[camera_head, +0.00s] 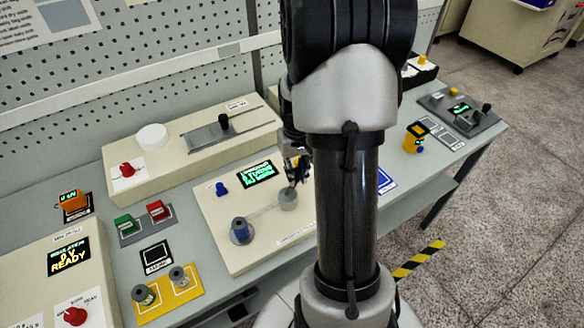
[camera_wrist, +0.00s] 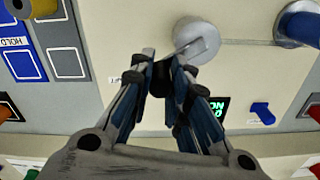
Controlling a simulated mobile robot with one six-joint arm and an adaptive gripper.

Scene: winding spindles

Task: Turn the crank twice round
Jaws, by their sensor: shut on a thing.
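The crank has a round pale grey hub (camera_head: 288,199) on the cream winding panel (camera_head: 225,200); the hub also shows in the wrist view (camera_wrist: 197,40). A thin crank arm runs from the hub towards my fingers. A dark crank knob (camera_wrist: 160,80) sits between the fingers of my gripper (camera_wrist: 163,62), which is shut on it. In the head view my gripper (camera_head: 295,165) is just behind the hub, partly hidden by my arm. A blue spool (camera_head: 241,230) stands left of the hub, with a faint line between them. The panel's display (camera_head: 257,173) shows green text, too small to read surely.
A small blue knob (camera_head: 221,189) stands left of the display. Behind is a cream box with a black-knobbed slider (camera_head: 224,122) and a red knob (camera_head: 126,169). Green (camera_head: 125,224) and red (camera_head: 156,210) switches stand left. A yellow-and-blue block (camera_head: 415,137) is right of my arm.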

